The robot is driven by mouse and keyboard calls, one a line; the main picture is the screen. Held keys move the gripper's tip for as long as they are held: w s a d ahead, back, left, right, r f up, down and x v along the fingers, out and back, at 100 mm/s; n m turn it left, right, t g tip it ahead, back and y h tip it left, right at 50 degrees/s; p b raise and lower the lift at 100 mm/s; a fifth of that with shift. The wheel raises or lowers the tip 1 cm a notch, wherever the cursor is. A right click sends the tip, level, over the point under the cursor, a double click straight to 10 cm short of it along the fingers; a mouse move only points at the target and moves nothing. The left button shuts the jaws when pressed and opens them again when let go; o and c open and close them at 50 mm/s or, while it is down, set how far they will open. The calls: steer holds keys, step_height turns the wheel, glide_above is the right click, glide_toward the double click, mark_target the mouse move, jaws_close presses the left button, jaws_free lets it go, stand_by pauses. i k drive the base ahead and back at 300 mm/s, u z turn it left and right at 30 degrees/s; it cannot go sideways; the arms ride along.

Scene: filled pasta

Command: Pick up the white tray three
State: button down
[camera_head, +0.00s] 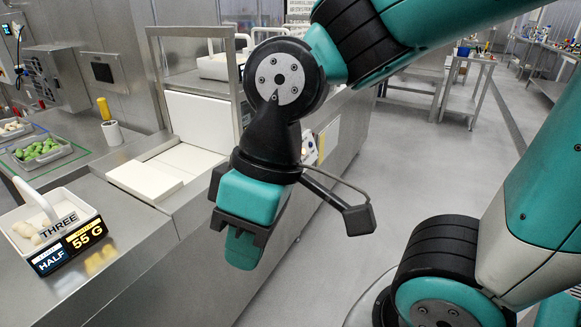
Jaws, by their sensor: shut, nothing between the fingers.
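The white tray three (79,198) stands on the steel counter at the lower left. It has a raised white handle and a dark front label reading "HALF" and "55 G", with "THREE" on its rim. Several pale pasta pieces lie inside it. My gripper (243,250) hangs in front of the counter, to the right of the tray and clearly apart from it. It points down, is shut, and holds nothing.
A grey tray of green pieces (40,152) sits on the left behind tray three. White slabs (144,181) lie on the counter behind my gripper, by a steel frame (155,62). A white cup (112,134) stands nearby. Grey floor (440,160) is open at right.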

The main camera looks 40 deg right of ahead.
mark_target(52, 228)
steer(key=u, duration=0.6)
steer(key=k, duration=0.6)
steer(key=u, duration=0.45)
steer(key=i, duration=1.6)
steer(key=z, duration=0.45)
